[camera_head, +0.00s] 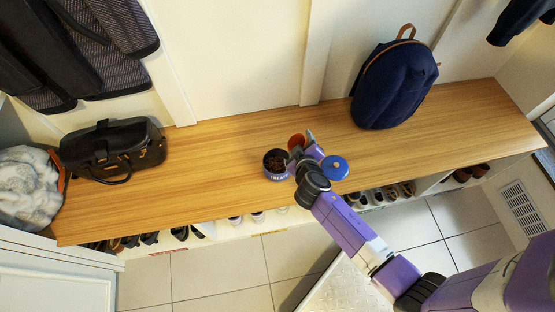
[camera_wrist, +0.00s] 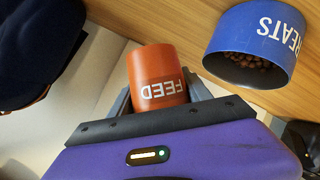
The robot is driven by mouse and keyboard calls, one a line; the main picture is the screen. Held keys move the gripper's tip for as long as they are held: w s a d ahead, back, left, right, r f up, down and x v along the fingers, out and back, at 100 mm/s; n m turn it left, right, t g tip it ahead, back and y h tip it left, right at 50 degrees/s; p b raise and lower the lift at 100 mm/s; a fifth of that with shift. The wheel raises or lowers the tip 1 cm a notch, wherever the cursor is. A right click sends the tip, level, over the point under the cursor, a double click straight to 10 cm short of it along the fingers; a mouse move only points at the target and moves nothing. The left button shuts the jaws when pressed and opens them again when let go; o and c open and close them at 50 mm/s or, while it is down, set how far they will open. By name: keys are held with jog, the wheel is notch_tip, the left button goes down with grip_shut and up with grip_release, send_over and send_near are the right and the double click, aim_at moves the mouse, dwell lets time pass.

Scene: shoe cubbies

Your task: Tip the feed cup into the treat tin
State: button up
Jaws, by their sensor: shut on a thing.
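The orange feed cup (camera_wrist: 157,66) is between the fingers of my gripper (camera_wrist: 158,95) in the wrist view, its FEED label upside down. My gripper is shut on it. In the head view the feed cup (camera_head: 296,141) shows just behind and right of the treat tin, partly covered by my gripper (camera_head: 303,144). Whether its mouth is tilted, and what is inside, I cannot tell. The blue treat tin (camera_head: 275,175) stands open on the wooden bench with brown kibble in it. The tin (camera_wrist: 245,33) is right of the cup in the wrist view, apart from it.
A round blue disc like a lid (camera_head: 335,167) shows on the bench right of my gripper. A navy backpack (camera_head: 393,85) stands at the back right, and a black bag (camera_head: 112,150) lies at the left on the wooden bench (camera_head: 215,170). Shoes fill cubbies below.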

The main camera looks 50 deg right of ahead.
jog(key=f+b, duration=0.1)
jog(key=s+d+f+m+t+y+b, duration=0.1)
jog(key=shift+d+f+m, duration=0.1)
jog(key=shift+f+m, duration=0.2)
jog(key=shift+f, duration=0.1)
jog(key=shift+s+d+f, duration=0.15)
jog(key=shift+s+f, duration=0.05)
jog(key=shift+f, duration=0.05)
jog(key=f, duration=0.1)
jog(key=f+m+y, duration=0.1)
jog(key=d+f+t, duration=0.1)
jog(key=shift+s+f+m+y, duration=0.3)
jog(key=shift+s+m, duration=0.05)
jog(key=shift+m, duration=0.05)
jog(key=shift+s+d+r+t+p, duration=0.15)
jog(key=shift+t+p, duration=0.15)
jog(key=shift+p, duration=0.2)
jog(key=shift+s+d+f+m+y, duration=0.1)
jog(key=shift+d+f+m+y, duration=0.15)
jog(key=shift+m, duration=0.25)
jog(key=shift+r, duration=0.1)
